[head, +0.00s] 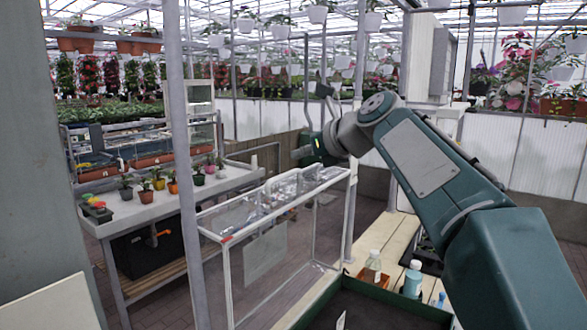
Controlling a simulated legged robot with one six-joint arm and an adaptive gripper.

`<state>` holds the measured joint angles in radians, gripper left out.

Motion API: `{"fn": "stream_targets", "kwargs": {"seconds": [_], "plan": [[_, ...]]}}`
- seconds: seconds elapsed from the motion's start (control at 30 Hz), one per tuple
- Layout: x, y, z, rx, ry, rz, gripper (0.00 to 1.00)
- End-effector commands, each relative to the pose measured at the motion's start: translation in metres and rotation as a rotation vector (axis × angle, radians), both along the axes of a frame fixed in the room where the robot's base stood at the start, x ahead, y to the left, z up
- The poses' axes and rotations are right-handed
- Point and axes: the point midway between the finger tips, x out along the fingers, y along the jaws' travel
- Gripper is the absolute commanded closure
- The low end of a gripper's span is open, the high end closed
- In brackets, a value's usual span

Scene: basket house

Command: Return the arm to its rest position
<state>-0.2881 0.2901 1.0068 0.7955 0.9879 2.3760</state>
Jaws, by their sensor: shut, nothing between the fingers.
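My arm (420,158) reaches in from the lower right corner, bends at the top and ends in my gripper (303,151) near the picture's centre. The gripper points to the left, is shut and holds nothing. It is in the air above the far end of a glass case (265,253), apart from it as far as I can see. The fingers are small and dark against the background, so their detail is hard to make out.
A thin pole (181,150) rises left of the case. Potted plants (158,178) stand on a grey bench (150,211). Below my arm are a dark tray (370,310), a clear bottle (372,266) and a blue bottle (412,279) by a wooden bench (385,240).

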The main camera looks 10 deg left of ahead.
Motion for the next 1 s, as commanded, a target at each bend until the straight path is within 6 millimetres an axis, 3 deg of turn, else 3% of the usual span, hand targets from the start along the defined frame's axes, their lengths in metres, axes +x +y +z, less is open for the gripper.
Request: {"fn": "stream_targets", "kwargs": {"seconds": [0.17,0.37,0.67,1.0], "plan": [[-0.009,-0.016,0.001,-0.061,-0.051,0.01,1.0],[-0.045,-0.068,-0.027,-0.383,-0.28,0.111,1.0],[-0.121,-0.149,-0.095,-0.928,-0.583,0.417,1.0],[-0.227,-0.23,-0.194,-1.443,-0.82,0.986,1.0]]}}
